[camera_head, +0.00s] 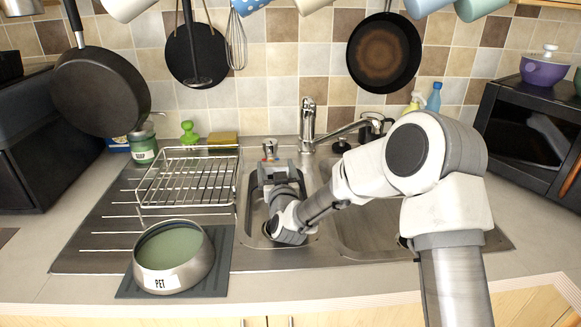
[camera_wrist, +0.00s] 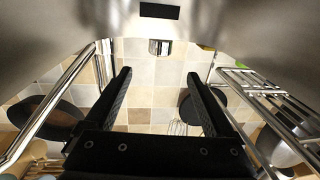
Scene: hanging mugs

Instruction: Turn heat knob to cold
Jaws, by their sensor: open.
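A small chrome knob (camera_head: 269,147) stands behind the left sink basin, left of the tap (camera_head: 307,120). Its top has a marking too small to read. A metal piece (camera_wrist: 160,47) that looks like this knob shows at the top of the wrist view, roughly centred between my fingers but apart from them. My gripper (camera_head: 267,168) is low over the left basin, just in front of the knob, pointing to the back wall. In the wrist view my gripper (camera_wrist: 158,75) is open, with nothing between its fingers. A second, dark knob (camera_head: 341,146) stands right of the tap.
A wire dish rack (camera_head: 187,175) stands close on the left. A pet bowl (camera_head: 173,258) sits on a dark mat at the front left. The tap's spout reaches over the right basin (camera_head: 360,225). Pans and a whisk (camera_head: 236,40) hang on the tiled wall.

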